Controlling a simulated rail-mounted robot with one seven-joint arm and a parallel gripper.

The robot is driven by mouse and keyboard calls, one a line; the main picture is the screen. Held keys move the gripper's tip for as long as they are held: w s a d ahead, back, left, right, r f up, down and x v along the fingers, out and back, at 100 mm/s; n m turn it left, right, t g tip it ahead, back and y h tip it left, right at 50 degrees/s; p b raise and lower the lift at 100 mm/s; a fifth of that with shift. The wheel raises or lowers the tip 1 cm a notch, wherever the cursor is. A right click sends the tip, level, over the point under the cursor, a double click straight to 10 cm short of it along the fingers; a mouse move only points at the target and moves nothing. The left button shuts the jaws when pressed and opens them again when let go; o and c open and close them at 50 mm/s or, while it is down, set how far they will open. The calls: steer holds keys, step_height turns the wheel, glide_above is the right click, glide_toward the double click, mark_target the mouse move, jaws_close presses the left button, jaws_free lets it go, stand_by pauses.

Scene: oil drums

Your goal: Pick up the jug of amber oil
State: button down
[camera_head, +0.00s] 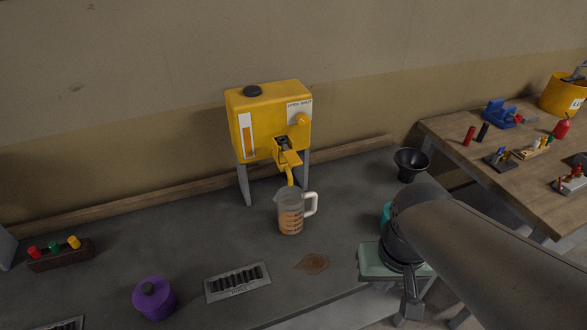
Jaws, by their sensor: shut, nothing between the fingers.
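A clear jug (290,213) with orange graduation marks stands upright on the dark bench, below the yellow dispenser's spout. Amber oil shows in its lower part, and its pale handle points right. The yellow dispenser (268,122) stands on grey legs, with a sight gauge on its front and a lever above the spout. My arm comes in from the lower right. My gripper (409,305) hangs at its end, right of the jug and well apart from it. It is shut and empty; its fingertips show small and dark.
A brown oil stain (313,263) and a slotted grate (238,282) lie in front of the jug. A purple container (154,298) is at front left, a black funnel (410,163) at back right. A pale green stand (376,263) is partly behind my arm. A wooden table (480,182) holds tools.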

steer(key=shift+c, duration=0.4)
jaws_free()
steer(key=shift+w, duration=0.1)
